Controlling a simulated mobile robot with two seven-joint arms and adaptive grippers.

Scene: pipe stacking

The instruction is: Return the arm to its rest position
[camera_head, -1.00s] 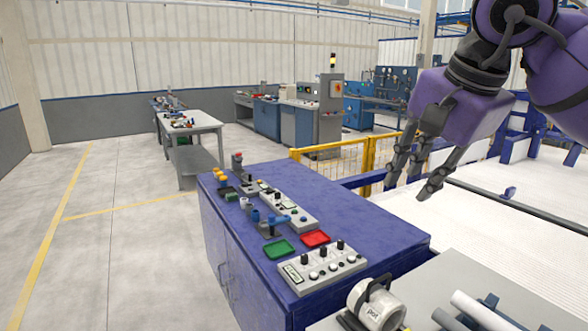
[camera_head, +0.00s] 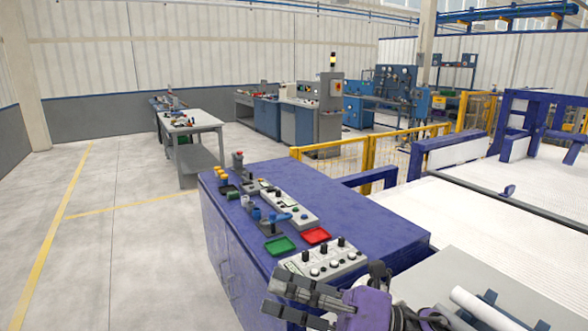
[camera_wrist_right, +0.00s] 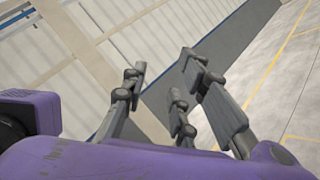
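My right gripper (camera_head: 312,290) is low at the bottom of the head view, in front of the near edge of the blue cabinet. Its purple body and grey jointed fingers show there, with the fingers reaching left. In the right wrist view the fingers (camera_wrist_right: 165,85) are spread apart, with nothing between them. A white pipe (camera_head: 485,308) lies on the grey surface (camera_head: 450,265) at the bottom right, to the right of the gripper. My left gripper is in neither view.
The blue cabinet (camera_head: 345,215) carries a control box (camera_head: 325,262), a red tray (camera_head: 316,235) and a green tray (camera_head: 280,245). A yellow fence (camera_head: 370,150) stands behind it. A white conveyor bed (camera_head: 470,220) is at the right. The floor at the left is clear.

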